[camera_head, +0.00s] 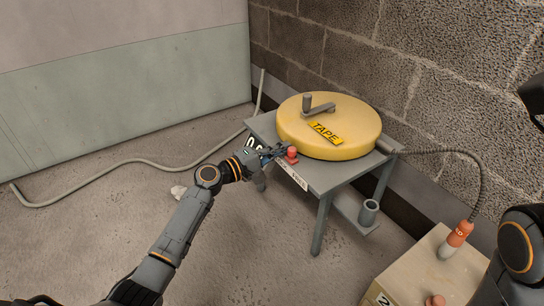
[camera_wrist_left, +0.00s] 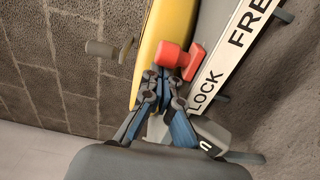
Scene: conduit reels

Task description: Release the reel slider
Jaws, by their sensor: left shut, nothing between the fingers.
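The yellow reel (camera_head: 325,122) marked TAPE, with a grey crank on top, sits on a grey table (camera_head: 330,175). The red slider (camera_head: 291,155) is at the table's front left edge, beside the reel. My left gripper (camera_head: 272,153) is shut and empty, with its fingertips right at the slider. In the left wrist view the red slider (camera_wrist_left: 180,58) is just beyond the closed fingertips (camera_wrist_left: 165,80); I cannot tell whether they touch. A white label strip (camera_wrist_left: 225,55) reading LOCK and FREE runs beside it. The slider's base is partly hidden. My right gripper is not clearly seen.
A grey conduit leaves the reel's right side and ends in a red-orange piece (camera_head: 459,234) on a wooden box (camera_head: 405,270) at lower right. A small grey cup (camera_head: 369,212) sits on a low bracket. A pale hose (camera_head: 130,162) lies on the floor at left.

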